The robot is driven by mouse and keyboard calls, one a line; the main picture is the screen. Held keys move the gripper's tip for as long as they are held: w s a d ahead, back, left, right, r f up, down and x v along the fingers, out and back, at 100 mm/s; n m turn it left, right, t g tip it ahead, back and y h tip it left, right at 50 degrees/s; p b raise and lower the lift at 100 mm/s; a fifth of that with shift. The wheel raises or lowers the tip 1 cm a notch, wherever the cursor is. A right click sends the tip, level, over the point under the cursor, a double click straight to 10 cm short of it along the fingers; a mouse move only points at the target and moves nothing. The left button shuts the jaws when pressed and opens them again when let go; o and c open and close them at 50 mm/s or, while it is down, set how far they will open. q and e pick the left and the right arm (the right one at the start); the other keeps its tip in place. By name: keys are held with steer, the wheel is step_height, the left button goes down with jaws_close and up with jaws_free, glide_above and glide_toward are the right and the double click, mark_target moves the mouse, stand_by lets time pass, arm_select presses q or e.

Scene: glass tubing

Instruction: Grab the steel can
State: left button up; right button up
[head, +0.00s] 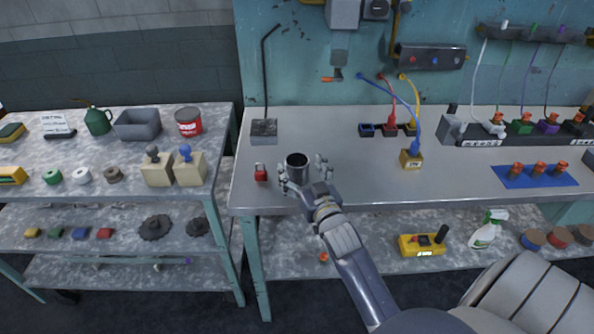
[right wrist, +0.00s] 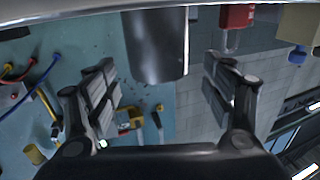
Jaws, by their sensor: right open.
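The steel can (head: 298,172) is a dark grey open-topped cylinder standing upright near the front left of the metal workbench. My right gripper (head: 305,176) is open, with one finger on each side of the can. In the right wrist view, which is upside down, the can (right wrist: 155,45) shows between the spread fingers (right wrist: 160,80). Gaps show on both sides there, and neither finger visibly touches it. The can's lower front is partly hidden by the gripper in the head view. My left gripper is not in view.
A red padlock (head: 260,173) stands close left of the can. A metal block with a bent rod (head: 264,128) is behind it. Right are a yellow plug block (head: 411,159) and a blue mat (head: 540,177). The bench between can and yellow block is largely clear.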

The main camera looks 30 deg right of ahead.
mark_target(293, 154)
steer(key=x, duration=0.3)
steer(key=shift+w+d, duration=0.2)
steer(key=shift+w, duration=0.25)
steer(key=c, duration=1.2)
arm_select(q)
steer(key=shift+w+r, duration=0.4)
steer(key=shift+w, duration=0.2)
arm_select(e)
steer(key=shift+r, duration=0.1)
steer(key=shift+c, duration=0.2)
steer(key=shift+r, duration=0.1)
